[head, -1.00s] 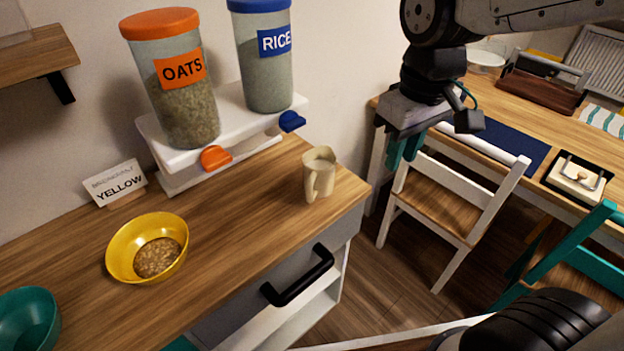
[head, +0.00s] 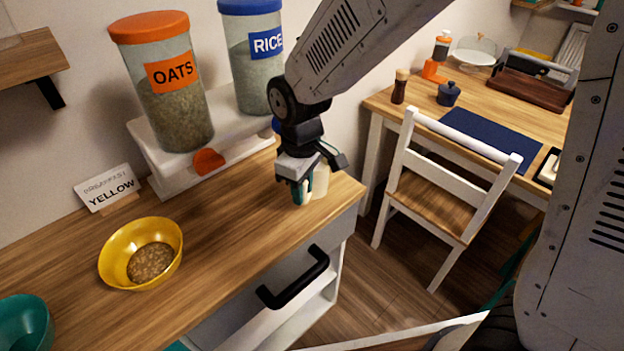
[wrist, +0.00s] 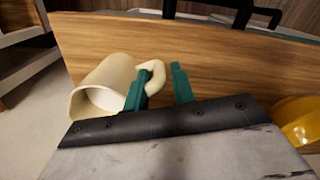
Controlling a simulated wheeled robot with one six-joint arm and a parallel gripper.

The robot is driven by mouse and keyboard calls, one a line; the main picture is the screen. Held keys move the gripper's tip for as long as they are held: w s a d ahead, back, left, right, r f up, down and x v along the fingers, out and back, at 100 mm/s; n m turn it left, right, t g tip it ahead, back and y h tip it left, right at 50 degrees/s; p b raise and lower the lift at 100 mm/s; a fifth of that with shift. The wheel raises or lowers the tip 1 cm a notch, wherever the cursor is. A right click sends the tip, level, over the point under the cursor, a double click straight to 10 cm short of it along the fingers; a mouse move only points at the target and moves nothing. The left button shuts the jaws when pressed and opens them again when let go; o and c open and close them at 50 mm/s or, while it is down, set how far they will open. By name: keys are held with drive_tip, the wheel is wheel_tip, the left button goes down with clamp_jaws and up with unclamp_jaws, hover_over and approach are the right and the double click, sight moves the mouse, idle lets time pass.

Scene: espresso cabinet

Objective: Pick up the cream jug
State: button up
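The cream jug (head: 321,182) stands on the wooden counter near its right end, partly hidden behind my gripper (head: 302,190). In the wrist view the jug (wrist: 98,92) is at the left with its open mouth towards the camera, and its handle points right. My gripper (wrist: 160,85) is open there, its two teal fingers apart. The handle reaches into the space between the fingers, with the left finger close against the jug side of it. I cannot tell whether that finger is inside the handle loop or touching it.
A dispenser stand (head: 168,172) with oats (head: 178,105) and rice (head: 255,75) jars stands behind, left of my gripper. A yellow bowl (head: 118,250) and a label card (head: 108,188) are further left. The counter's front has a black drawer handle (head: 295,280). A white chair (head: 440,190) stands right.

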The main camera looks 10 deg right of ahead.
wheel_tip(320, 180, down, 2)
drive_tip(key=shift+f, duration=0.1)
clamp_jaws()
idle(0.4)
